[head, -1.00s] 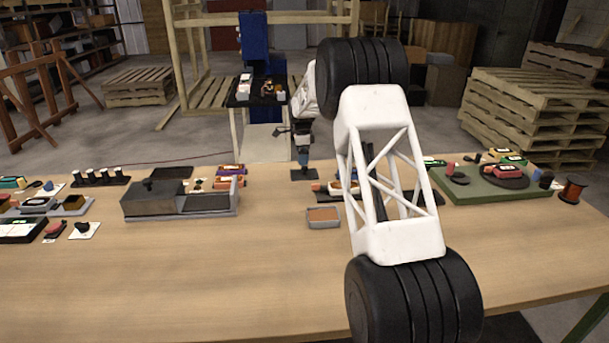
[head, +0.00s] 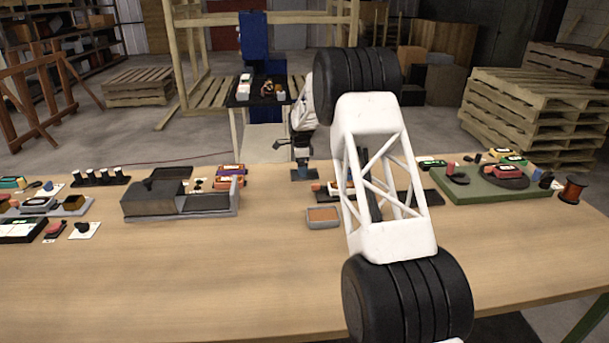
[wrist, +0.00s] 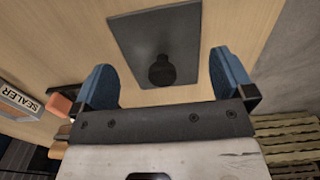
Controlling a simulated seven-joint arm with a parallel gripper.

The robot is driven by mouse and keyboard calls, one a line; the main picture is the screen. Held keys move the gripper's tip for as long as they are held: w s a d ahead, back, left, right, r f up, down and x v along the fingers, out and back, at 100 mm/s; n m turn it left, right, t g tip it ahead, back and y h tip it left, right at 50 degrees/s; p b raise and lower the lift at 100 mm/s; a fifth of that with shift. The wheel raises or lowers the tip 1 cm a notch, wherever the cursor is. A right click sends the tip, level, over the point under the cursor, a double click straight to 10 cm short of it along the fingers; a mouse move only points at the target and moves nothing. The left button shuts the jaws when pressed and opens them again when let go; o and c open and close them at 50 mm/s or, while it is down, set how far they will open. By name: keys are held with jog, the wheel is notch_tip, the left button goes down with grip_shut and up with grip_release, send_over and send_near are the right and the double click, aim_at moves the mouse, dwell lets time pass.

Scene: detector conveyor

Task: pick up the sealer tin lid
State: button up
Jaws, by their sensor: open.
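The sealer tin lid looks to be the dark rectangular plate with a round black knob (wrist: 161,72) in the wrist view. It lies flat on the table and shows small in the head view (head: 304,175). My gripper (wrist: 164,68) is open, its two blue fingers on either side of the knob in the picture. Whether the fingers are down at knob height, I cannot tell. In the head view my gripper (head: 301,160) is directly over the plate. A box marked SEALER (wrist: 18,103) shows at the left edge of the wrist view.
An orange block (wrist: 59,104) is near my left finger. In the head view, a grey box-like unit (head: 152,198) stands to the left and a small tray (head: 323,217) is nearer. A green board (head: 470,192) with parts is at right. The front table is clear.

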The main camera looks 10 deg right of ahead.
jog(key=shift+f, duration=1.15)
jog(key=c, duration=0.6)
jog(key=shift+r, duration=0.1)
jog(key=shift+r, duration=4.9)
